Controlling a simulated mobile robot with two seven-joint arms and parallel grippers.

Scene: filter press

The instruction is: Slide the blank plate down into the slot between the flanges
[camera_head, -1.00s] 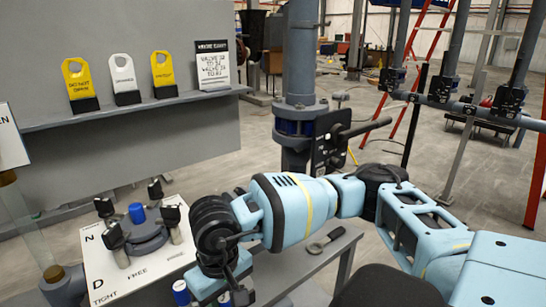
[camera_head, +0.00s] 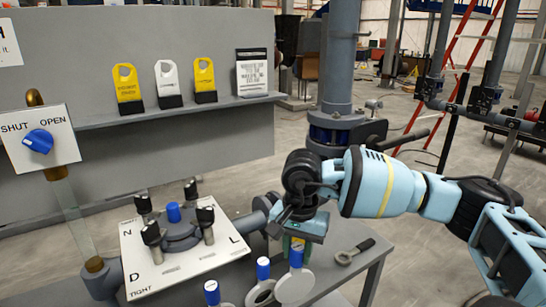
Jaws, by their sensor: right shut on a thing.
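My right gripper (camera_head: 297,238) comes in from the right, pointing down over the bench. It is shut on a blue-topped piece with a pale solid disc, which looks like the blank plate (camera_head: 294,288); its grip point is partly hidden. Beside it is a pale ring plate with a blue top (camera_head: 260,292). To the left, a grey round flange part (camera_head: 180,232) with a blue centre and several black-knobbed bolts sits on a white lettered panel (camera_head: 182,275). No slot between flanges shows clearly. The plate is apart from the flange part. My left gripper is not in view.
Another blue-topped piece (camera_head: 212,291) stands at the bottom edge. A wrench (camera_head: 354,251) lies on the grey bench (camera_head: 345,275). A valve sign with a blue knob (camera_head: 39,140) is at the left. Tags (camera_head: 166,80) stand on the rear shelf; a vertical pipe (camera_head: 339,60) rises behind the gripper.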

